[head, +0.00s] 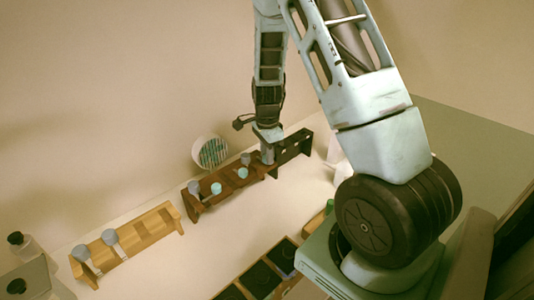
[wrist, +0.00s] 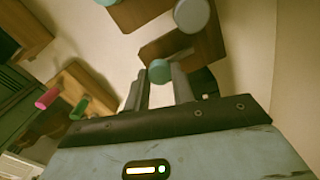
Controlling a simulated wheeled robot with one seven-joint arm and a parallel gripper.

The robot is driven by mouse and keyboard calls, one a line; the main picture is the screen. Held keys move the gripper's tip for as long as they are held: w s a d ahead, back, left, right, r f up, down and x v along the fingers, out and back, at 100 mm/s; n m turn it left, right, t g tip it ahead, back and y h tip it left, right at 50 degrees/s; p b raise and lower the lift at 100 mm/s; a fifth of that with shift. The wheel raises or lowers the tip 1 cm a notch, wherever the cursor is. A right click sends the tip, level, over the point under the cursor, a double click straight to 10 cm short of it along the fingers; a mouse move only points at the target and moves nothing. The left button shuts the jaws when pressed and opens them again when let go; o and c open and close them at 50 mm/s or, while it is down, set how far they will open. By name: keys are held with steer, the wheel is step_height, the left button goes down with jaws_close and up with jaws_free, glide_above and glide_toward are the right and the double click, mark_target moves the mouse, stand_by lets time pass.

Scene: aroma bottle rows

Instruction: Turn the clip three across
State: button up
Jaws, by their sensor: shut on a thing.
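My gripper (head: 267,152) is low over the right part of the brown rack (head: 214,194), near where it meets a darker rack (head: 293,150). In the wrist view its two fingers (wrist: 160,88) are shut on a bottle with a round teal cap (wrist: 160,70). The fingers hide most of the bottle's body. A larger pale cap (wrist: 191,14) shows just beyond it. The brown rack also holds several bottles with grey or teal caps, such as a teal one (head: 216,188). I cannot make out which piece is the clip.
A light wooden rack (head: 145,230) with two capped bottles stands at the left. A round white container (head: 211,151) is behind the brown rack, close to the wall. Dark trays (head: 262,279) lie at the front. Pink (wrist: 46,98) and green (wrist: 79,106) cylinders show in the wrist view.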

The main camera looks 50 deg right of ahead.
steer(key=n+b, duration=0.1)
steer(key=n, duration=0.3)
steer(key=n+b, duration=0.2)
steer(key=n, duration=0.3)
steer(key=shift+w, duration=0.1)
steer(key=n+b, duration=0.1)
steer(key=n, duration=0.4)
steer(key=shift+n+b, duration=0.35)
steer(key=shift+n, duration=1.55)
steer(key=o, duration=1)
steer(key=shift+r, duration=0.1)
step_height(320, 180, up, 17)
steer(key=b, duration=0.3)
steer(key=shift+r, duration=0.15)
